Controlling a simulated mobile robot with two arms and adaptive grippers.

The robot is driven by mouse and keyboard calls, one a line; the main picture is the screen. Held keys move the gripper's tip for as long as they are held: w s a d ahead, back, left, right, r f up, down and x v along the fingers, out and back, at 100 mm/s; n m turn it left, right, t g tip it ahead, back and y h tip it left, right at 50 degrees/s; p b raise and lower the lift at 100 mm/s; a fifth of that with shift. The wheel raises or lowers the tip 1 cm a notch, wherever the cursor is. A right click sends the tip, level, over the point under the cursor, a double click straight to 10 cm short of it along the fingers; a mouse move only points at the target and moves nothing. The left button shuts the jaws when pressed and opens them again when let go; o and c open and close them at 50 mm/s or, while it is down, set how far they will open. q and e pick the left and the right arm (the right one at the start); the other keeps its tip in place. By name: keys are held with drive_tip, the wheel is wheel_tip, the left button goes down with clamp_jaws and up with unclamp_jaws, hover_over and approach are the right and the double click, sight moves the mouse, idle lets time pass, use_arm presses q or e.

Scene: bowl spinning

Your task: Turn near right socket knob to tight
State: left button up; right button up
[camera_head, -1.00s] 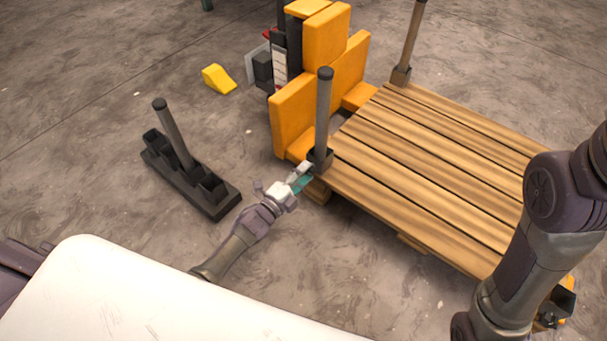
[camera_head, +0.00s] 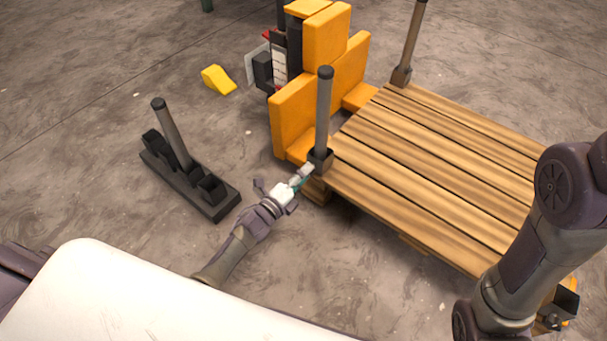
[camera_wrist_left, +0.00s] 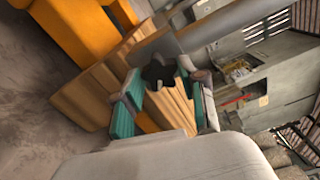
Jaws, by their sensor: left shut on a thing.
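My left gripper (camera_head: 300,180) is at the pallet corner with the dark socket (camera_head: 320,160) that holds an upright grey post (camera_head: 324,110). In the left wrist view, a dark star-shaped knob (camera_wrist_left: 158,72) sits between the teal-padded fingers of this gripper (camera_wrist_left: 160,98), which is shut on it. The knob is hidden by the gripper in the head view. Another dark socket with a knob (camera_head: 553,318) shows at the pallet's lower right corner, without a post. My right arm crosses the right side, but its gripper is out of view.
The wooden pallet (camera_head: 430,150) has a clear top. Orange blocks (camera_head: 300,110) stand close behind the left post. A black rack (camera_head: 205,195) with one post (camera_head: 172,135) stands on the floor to the left. A yellow wedge (camera_head: 219,79) lies farther back.

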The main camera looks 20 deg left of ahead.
use_arm(q)
drive_tip(key=shift+s+f, duration=0.1)
drive_tip(key=o, duration=1.1)
drive_tip(key=shift+o, duration=0.2)
wheel_tip(320, 180, up, 10)
drive_tip(key=shift+r, duration=0.1)
drive_tip(key=shift+d, duration=0.1)
